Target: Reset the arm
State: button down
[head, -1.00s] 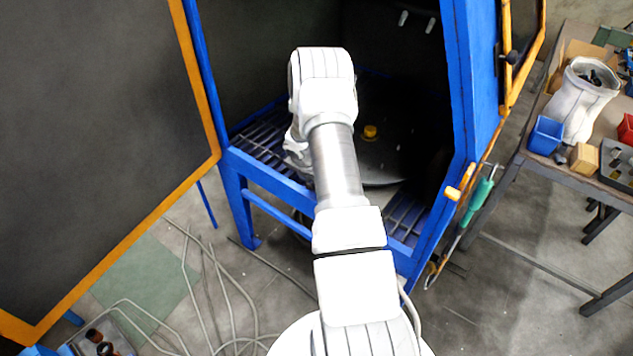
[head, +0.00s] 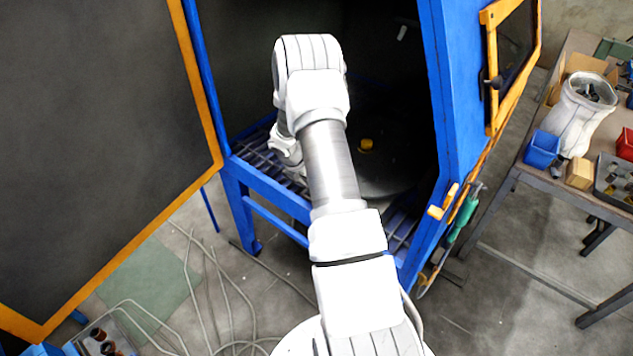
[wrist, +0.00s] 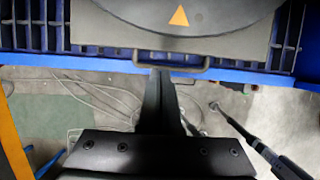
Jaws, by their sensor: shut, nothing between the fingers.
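My white arm (head: 330,160) reaches forward and bends at the opening of the blue cabinet (head: 275,188). My gripper is hidden in the head view, behind the arm. In the wrist view my gripper (wrist: 160,75) shows as black fingers close together, shut and empty. The fingertips appear just below a dark handle-like bar (wrist: 172,62) at the cabinet's front edge; I cannot tell whether they touch it. Above lies a dark round plate (wrist: 215,18) with an orange triangle.
The cabinet's open door (head: 90,130) stands at the left, its blue side wall (head: 455,110) at the right. A metal grate (head: 262,150) lies inside. Hoses (head: 235,300) run over the floor. A workbench (head: 525,165) with bins stands at the far right.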

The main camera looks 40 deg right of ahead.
jog(key=shift+v, duration=0.8)
jog(key=shift+w+a, duration=0.1)
jog(key=s+a+r+m+t+b, duration=0.1)
jog(key=s+a+r+m, duration=0.2)
jog(key=r, duration=0.5)
jog(key=s+a+r+m, duration=0.1)
jog(key=a+r+m, duration=0.3)
jog(key=r, duration=0.5)
jog(key=s+a+r+m+t+b, duration=0.1)
jog(key=s+a+r+m, duration=0.2)
jog(key=r, duration=0.5)
jog(key=s+a+r+m+y, duration=0.1)
jog(key=s+a+r+m, duration=0.1)
jog(key=s+a, duration=0.3)
jog(key=s+a+r+m+t+y+b, duration=0.1)
jog(key=s+a+r+m, duration=0.2)
jog(key=s, duration=0.6)
jog(key=s+a+r+m+t+y+b, duration=0.1)
jog(key=s+a+r+m+y, duration=0.1)
jog(key=s+a+m, duration=0.4)
jog(key=shift+s+a+r, duration=0.55)
jog(key=shift+a+r, duration=0.05)
jog(key=shift+a, duration=0.4)
jog(key=shift+d, duration=0.15)
